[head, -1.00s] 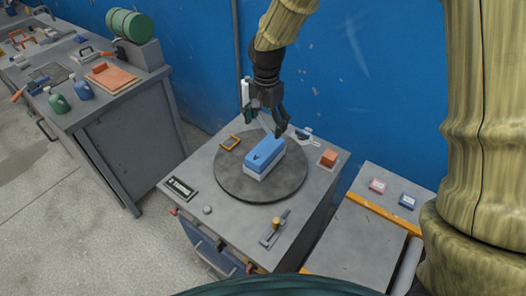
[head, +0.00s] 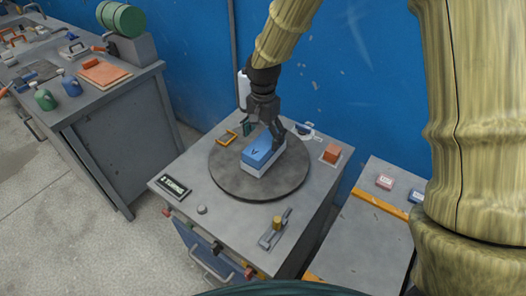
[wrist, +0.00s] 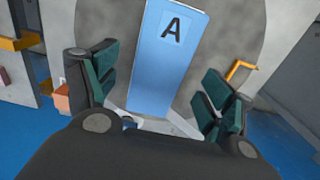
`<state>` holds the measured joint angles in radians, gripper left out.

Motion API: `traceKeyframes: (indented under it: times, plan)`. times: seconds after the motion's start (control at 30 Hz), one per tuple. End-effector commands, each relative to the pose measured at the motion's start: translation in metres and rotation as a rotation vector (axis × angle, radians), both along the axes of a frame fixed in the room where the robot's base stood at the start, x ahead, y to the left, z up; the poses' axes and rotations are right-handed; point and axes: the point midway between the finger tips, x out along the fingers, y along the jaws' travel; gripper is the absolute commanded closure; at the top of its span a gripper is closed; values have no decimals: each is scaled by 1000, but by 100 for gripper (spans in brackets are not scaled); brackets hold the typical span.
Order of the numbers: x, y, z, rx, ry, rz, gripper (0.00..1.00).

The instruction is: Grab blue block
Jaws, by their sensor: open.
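The blue block (head: 258,151), marked with a black letter A, sits on top of a pale grey block (head: 262,168) on a round dark turntable (head: 228,182). My gripper (head: 262,135) is at the far end of the block, with one finger on each side of it in the head view. In the wrist view the blue block (wrist: 168,60) lies between the two open green-padded fingers (wrist: 160,88), with a gap on each side. I cannot tell whether a finger touches it.
An orange cube (head: 331,153) stands at the table's back right corner. A display box (head: 174,187) and a slider with a brass knob (head: 276,224) are nearer the front. A blue wall (head: 355,75) stands behind.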

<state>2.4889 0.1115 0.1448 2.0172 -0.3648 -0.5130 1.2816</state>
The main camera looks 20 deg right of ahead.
Motion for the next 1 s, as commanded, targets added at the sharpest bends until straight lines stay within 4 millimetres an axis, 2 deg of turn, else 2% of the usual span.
traceKeyframes:
  times: [0.2,0.5,1.0]
  plan:
    - [0,0,-23,0,2,1,18]
    - [1,0,-35,1,1,1,18]
    - [4,-3,-79,-1,1,3,18]
